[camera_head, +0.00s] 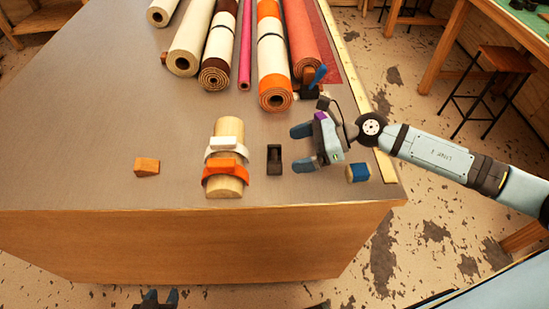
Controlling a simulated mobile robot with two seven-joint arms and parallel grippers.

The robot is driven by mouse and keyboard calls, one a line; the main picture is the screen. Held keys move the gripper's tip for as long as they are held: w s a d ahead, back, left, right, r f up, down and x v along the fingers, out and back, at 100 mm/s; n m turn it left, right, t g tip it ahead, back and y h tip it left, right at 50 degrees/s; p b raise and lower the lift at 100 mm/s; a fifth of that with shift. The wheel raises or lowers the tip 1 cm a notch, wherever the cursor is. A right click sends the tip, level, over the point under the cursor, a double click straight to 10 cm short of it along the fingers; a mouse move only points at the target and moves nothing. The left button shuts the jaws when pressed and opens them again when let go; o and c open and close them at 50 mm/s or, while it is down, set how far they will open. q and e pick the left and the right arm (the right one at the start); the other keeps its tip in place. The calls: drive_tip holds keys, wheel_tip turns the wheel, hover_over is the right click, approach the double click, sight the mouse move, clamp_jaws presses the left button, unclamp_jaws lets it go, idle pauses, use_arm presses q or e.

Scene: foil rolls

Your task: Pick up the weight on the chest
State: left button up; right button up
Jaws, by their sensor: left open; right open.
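A small black block (274,159), which looks like the weight, stands on the grey top of the wooden chest (110,150), near its front edge. My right gripper (301,147) comes in from the right with its blue fingers spread. It is just right of the black block, and its fingertips point left towards it. Nothing shows between the fingers, and I cannot tell its height above the top. My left gripper (159,297) shows only by its dark fingertips at the bottom edge. They are apart and empty, in front of the chest; the rest is cut off.
A blue-and-wood piece (358,172) is near the right edge. Several rolls (271,50) fill the back. A stool (497,62) stands right.

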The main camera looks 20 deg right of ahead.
sight(274, 154)
drive_tip(key=p+x, duration=0.1)
drive_tip(key=x, duration=0.5)
drive_tip(key=shift+w+a, duration=0.1)
drive_tip(key=shift+a, duration=0.2)
drive_tip(key=c, duration=1.2)
drive_tip(key=shift+c, duration=0.9)
